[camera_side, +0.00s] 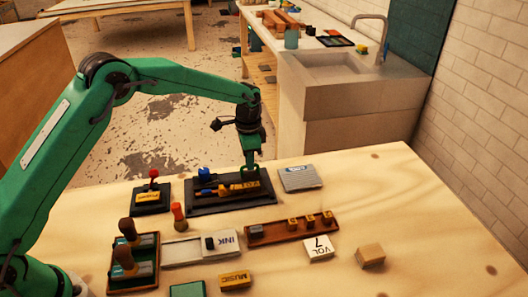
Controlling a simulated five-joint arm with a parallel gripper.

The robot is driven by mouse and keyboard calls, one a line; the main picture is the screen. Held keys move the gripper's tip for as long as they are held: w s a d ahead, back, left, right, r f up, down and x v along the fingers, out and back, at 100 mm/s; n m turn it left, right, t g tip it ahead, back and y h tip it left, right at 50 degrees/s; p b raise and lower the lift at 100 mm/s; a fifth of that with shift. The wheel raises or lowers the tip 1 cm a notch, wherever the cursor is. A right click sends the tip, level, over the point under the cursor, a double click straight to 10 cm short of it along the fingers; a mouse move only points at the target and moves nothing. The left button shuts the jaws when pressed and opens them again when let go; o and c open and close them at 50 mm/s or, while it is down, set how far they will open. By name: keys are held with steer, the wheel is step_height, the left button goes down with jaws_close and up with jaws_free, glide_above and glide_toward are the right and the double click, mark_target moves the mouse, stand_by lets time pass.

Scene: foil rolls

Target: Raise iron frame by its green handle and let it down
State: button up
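The iron frame looks to be the dark, low rectangular piece (262,191) on the wooden table, with yellow lettered blocks (238,187) and a blue knob (205,174) on it. It appears to lie flat on the table. My gripper (250,168) points down at the far right part of this frame, touching or just above it. Green shows at the fingertips, and I cannot tell the green handle apart from my green fingers. Whether the fingers are open or shut on the handle is too small to see.
A red-knobbed block (152,195) is left of the frame and a grey plate (300,178) right. In front are a red-handled tool (179,217), a brown rail (290,228), a grey INK tray (183,252) and a wooden-handled stamp rack (134,280). The table's right side is mostly clear.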

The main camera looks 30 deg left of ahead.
jaws_close()
steer(key=shift+s+d+r, duration=0.2)
steer(key=shift+d+r, duration=0.05)
steer(key=shift+r, duration=0.3)
steer(key=shift+s+d+r, duration=0.45)
steer(key=shift+s+f, duration=0.1)
steer(key=o, duration=0.5)
jaws_free()
steer(key=shift+o, duration=0.2)
steer(key=shift+w+r, duration=0.2)
steer(key=shift+r, duration=0.05)
